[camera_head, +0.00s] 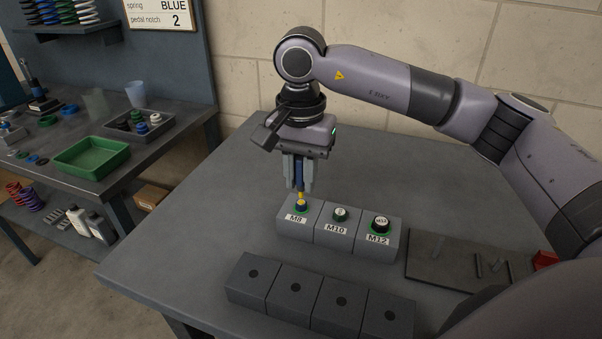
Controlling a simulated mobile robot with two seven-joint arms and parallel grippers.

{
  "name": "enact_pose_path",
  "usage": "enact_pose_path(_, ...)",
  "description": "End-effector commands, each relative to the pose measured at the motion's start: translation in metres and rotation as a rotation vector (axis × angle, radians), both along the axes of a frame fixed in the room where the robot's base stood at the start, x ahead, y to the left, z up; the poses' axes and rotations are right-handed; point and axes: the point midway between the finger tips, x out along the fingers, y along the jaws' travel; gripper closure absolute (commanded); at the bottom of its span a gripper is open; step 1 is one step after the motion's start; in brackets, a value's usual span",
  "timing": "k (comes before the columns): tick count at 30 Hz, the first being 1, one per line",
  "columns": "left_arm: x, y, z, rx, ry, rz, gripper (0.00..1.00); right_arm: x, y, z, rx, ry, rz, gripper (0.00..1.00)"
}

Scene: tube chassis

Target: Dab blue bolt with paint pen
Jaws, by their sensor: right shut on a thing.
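My right gripper (300,187) points straight down over the M8 block (292,220). It is shut on a slim dark blue thing (299,172) with a yellow lower end. I cannot tell for sure whether this is the paint pen. Its lower end is at or just above a small yellow-topped piece (301,204) in a green ring on the M8 block; contact is unclear. I cannot clearly make out a blue bolt. My left gripper is not in view.
The M10 block (336,230) and M12 block (378,246) adjoin it. A row of dark blocks with holes (290,297) stands in front. A dark plate (465,262) lies right. The left bench holds a green tray (90,158) and a grey parts tray (160,131).

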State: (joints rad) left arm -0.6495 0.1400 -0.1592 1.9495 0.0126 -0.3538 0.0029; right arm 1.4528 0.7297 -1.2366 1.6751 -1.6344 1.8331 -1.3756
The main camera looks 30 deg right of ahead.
Motion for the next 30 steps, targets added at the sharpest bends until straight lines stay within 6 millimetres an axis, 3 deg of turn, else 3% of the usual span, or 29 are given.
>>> enact_pose_path(30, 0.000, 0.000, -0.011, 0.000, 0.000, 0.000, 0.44, 0.000, 0.000, -0.012, 0.000, 0.000, 0.000, 1.00)
